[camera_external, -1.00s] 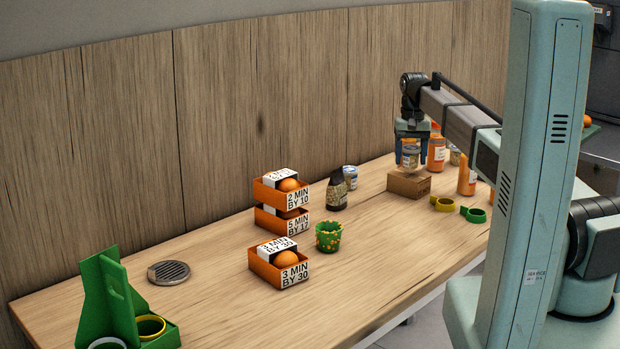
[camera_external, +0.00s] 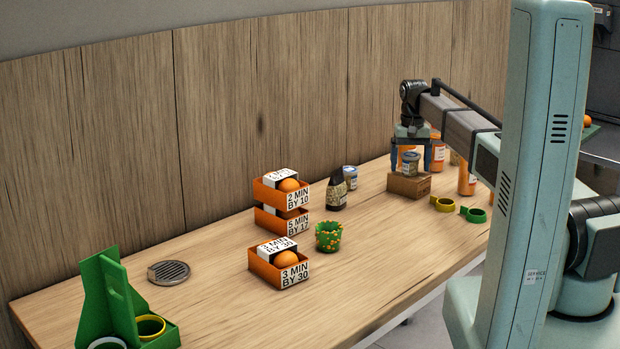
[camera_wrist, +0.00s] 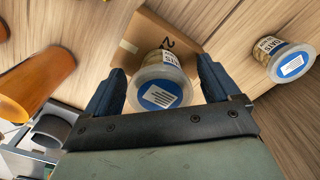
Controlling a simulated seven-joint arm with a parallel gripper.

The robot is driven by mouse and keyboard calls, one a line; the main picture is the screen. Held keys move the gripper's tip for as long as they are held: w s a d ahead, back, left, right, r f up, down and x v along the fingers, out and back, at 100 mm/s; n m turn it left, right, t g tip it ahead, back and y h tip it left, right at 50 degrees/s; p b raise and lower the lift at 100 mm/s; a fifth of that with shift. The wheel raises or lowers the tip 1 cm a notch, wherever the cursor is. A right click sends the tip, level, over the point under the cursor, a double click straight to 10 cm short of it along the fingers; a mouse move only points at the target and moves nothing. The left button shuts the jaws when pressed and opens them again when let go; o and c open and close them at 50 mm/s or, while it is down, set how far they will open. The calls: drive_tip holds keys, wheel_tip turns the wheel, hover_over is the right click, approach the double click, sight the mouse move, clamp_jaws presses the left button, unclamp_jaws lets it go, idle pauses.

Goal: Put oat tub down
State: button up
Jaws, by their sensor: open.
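The oat tub (camera_external: 411,163) is a small clear tub with a grey-rimmed, blue-labelled lid. It stands upright on a brown cardboard box (camera_external: 408,187) near the right end of the table. My gripper (camera_external: 411,158) is above the tub, pointing down, with its fingers apart. In the wrist view the tub's lid (camera_wrist: 160,96) lies between my two open fingers (camera_wrist: 160,88), with a gap on both sides. The cardboard box (camera_wrist: 150,40) shows behind the tub.
A second similar tub (camera_external: 350,177) stands to the left beside a dark bottle (camera_external: 337,192). Orange bottles (camera_external: 466,180) stand right of the box.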

sight(411, 154)
wheel_tip(411, 154, up, 12)
drive_tip(key=shift+r, duration=0.15)
idle(0.6)
